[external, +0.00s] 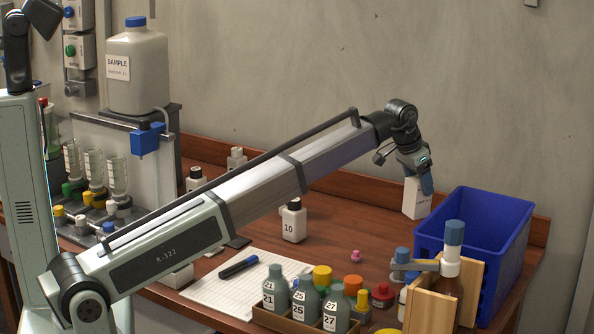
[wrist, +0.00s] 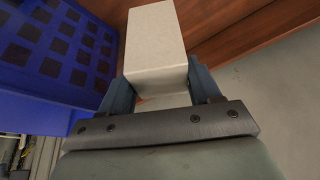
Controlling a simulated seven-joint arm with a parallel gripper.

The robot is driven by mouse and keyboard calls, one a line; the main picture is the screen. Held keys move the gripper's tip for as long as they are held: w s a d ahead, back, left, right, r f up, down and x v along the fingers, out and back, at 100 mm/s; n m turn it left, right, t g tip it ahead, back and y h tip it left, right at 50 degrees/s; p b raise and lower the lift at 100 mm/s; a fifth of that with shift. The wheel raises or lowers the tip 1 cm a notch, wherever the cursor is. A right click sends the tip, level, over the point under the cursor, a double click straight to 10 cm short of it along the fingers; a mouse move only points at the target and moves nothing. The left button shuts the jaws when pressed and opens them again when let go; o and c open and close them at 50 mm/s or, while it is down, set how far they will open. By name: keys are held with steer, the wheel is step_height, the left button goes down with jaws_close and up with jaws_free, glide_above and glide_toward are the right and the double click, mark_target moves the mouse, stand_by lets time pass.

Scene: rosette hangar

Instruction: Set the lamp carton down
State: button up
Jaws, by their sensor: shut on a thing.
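The lamp carton is a small white box (external: 415,198), seen at the right of the external view just left of a blue crate. It also fills the upper middle of the wrist view (wrist: 155,45). My gripper (external: 424,180) is shut on the carton, with one blue finger on each side of it in the wrist view (wrist: 154,90). The carton hangs slightly tilted, near the wooden table (external: 335,205). I cannot tell whether its lower end touches the table.
The blue crate (external: 485,215) stands close right of the carton; its slotted wall shows in the wrist view (wrist: 60,45). A white bottle marked 10 (external: 293,222), a small pink item (external: 356,256) and several grey-green bottles (external: 305,302) stand nearer. Table left of the carton is clear.

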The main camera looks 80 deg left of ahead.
mark_target(410, 193)
steer(key=shift+a+n, duration=0.15)
steer(key=shift+n, duration=0.35)
steer(key=shift+f, duration=4.95)
steer(key=o, duration=1.1)
steer(key=shift+f, duration=0.1)
steer(key=shift+c, duration=0.2)
steer(key=v, duration=1.2)
